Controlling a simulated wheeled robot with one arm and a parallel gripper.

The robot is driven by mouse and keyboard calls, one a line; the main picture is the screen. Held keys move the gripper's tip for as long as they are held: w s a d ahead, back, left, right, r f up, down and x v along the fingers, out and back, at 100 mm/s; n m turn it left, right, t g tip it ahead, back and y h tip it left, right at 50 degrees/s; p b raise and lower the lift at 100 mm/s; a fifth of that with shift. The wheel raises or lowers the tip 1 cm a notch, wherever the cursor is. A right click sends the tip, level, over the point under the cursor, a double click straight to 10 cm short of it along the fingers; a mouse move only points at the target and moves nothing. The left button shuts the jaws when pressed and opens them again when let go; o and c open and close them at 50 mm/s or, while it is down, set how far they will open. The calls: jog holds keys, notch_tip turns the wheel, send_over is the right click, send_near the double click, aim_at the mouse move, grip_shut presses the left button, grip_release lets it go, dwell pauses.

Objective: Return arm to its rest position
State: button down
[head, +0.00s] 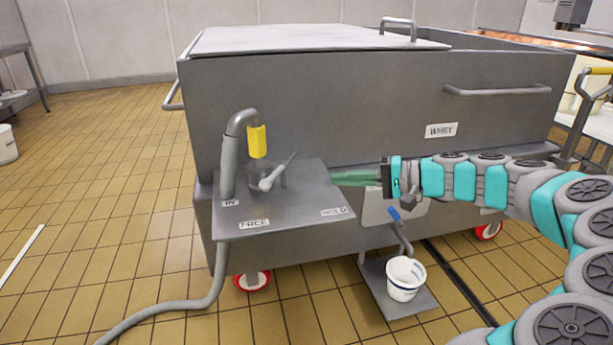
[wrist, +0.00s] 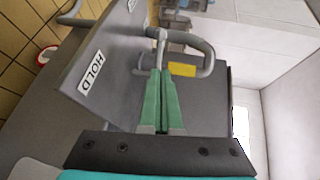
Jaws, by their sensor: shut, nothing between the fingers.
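My gripper (head: 337,178) has green fingers and reaches in from the right at the end of my teal and grey arm. Its fingers lie together, shut and empty. In the head view the fingertips are over the right side of a grey shelf (head: 285,220), right of a light grey lever (head: 272,178). In the wrist view the fingers (wrist: 160,80) point at the lever (wrist: 160,38); I cannot tell whether they touch it. The shelf carries labels IN, FREE and HOLD (head: 335,211). A bent pipe (head: 230,150) with a yellow tip (head: 257,141) rises from it.
A large grey vat (head: 330,110) labelled WHEY stands on red wheels behind the shelf. A white cup (head: 405,279) stands on a low plate (head: 388,305) below a blue-handled tap (head: 394,214). A hose (head: 180,305) runs over the floor. The tiled floor at left is mostly clear.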

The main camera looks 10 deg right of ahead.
dwell(0.3)
jog(key=s+a+n+g+h, duration=0.1)
jog(key=s+a+n+g, duration=0.25)
jog(key=s+a, duration=0.5)
jog(key=s+a+f+n+g+h+p, duration=0.25)
jog(key=s+a+g+h, duration=0.2)
jog(key=s+a, duration=0.5)
jog(key=s+d+f+h, duration=0.4)
jog(key=s+d, duration=0.2)
jog(key=s, duration=0.3)
jog(key=s+d+f+g+h, duration=0.1)
jog(key=s+d+f+h, duration=0.3)
jog(key=s, duration=0.6)
jog(key=shift+s+d+f, duration=0.2)
jog(key=shift+d+f, duration=0.25)
jog(key=shift+d, duration=0.7)
